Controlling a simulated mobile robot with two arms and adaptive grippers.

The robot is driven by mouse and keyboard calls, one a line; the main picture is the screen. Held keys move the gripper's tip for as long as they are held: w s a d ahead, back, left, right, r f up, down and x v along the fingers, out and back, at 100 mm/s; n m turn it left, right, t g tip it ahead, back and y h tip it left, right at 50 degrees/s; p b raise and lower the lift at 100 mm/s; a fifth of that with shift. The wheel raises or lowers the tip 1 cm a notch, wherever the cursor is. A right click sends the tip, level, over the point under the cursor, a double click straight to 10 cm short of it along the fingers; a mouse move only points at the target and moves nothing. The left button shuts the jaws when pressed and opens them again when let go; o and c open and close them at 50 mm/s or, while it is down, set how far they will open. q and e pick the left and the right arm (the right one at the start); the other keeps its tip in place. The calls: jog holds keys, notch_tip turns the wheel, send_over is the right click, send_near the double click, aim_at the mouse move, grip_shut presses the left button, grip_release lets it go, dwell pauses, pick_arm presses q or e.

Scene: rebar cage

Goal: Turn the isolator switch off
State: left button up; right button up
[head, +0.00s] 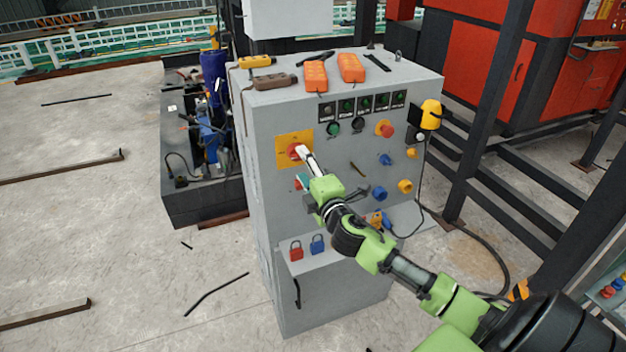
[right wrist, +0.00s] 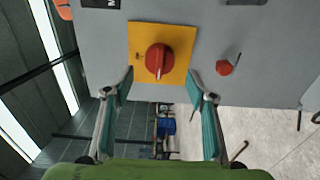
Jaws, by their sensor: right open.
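The isolator switch is a red rotary knob (head: 296,151) on a yellow plate (head: 283,153), on the upper left of the grey cabinet's front panel. In the right wrist view the red knob (right wrist: 159,60) sits on its yellow plate (right wrist: 137,40), ahead of the fingers. My right gripper (head: 304,152) reaches the panel at the knob, and its fingertip partly covers it in the head view. In the right wrist view the right gripper (right wrist: 160,85) is open, one finger on each side, with the knob between and beyond the tips. I cannot tell whether they touch. My left gripper is not in view.
The grey cabinet (head: 272,210) carries lamps, buttons and other knobs. A red knob (right wrist: 225,68) is beside the yellow plate. Orange pendants (head: 316,76) lie on top. Red (head: 296,251) and blue (head: 317,244) padlocks are on the lower ledge. Black steel posts (head: 487,110) stand right.

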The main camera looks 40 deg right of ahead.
jog(key=v, duration=0.6)
jog(key=shift+s, duration=0.35)
jog(key=shift+a, duration=0.15)
